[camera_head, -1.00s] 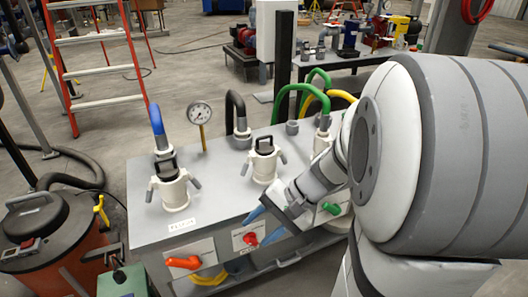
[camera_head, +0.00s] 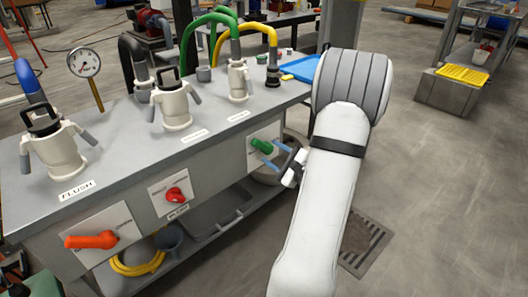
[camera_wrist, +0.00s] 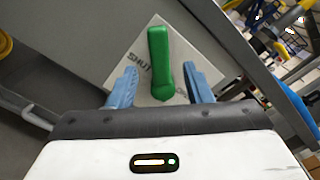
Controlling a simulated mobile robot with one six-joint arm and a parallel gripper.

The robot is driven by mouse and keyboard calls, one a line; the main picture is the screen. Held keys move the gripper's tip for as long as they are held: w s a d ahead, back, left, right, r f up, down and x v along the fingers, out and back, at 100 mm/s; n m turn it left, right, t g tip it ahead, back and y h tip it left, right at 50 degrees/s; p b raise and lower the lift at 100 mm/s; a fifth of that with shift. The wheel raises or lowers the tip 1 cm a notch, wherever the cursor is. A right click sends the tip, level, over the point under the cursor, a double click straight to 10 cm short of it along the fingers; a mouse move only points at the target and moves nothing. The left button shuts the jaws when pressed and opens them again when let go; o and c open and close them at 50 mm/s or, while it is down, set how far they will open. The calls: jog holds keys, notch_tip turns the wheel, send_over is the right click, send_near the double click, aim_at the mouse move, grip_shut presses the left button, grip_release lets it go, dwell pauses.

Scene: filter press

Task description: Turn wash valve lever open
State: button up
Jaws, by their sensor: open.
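The green lever (camera_head: 262,146) sits on a white plate on the front face of the grey bench, at its right end. In the wrist view the green lever (camera_wrist: 158,55) stands between the two blue fingers of my gripper (camera_wrist: 160,74), with a gap on both sides. The plate (camera_wrist: 128,48) behind it shows the word SHUT; its other word is partly hidden by a finger. In the head view my open gripper (camera_head: 277,158) is just right of the lever. A red lever (camera_head: 175,195) and an orange lever (camera_head: 90,240) are farther left.
White couplings with hoses stand on the bench top (camera_head: 135,135), beside a pressure gauge (camera_head: 84,63). A lower shelf holds a grey tray (camera_head: 215,213) and a yellow hose coil (camera_head: 138,262). A floor grate (camera_head: 365,243) lies right of my arm.

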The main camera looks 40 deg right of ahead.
aim_at(262, 146)
jog(key=w+b, duration=0.1)
jog(key=w, duration=0.4)
jog(key=shift+a, duration=0.2)
grip_shut()
dwell(0.4)
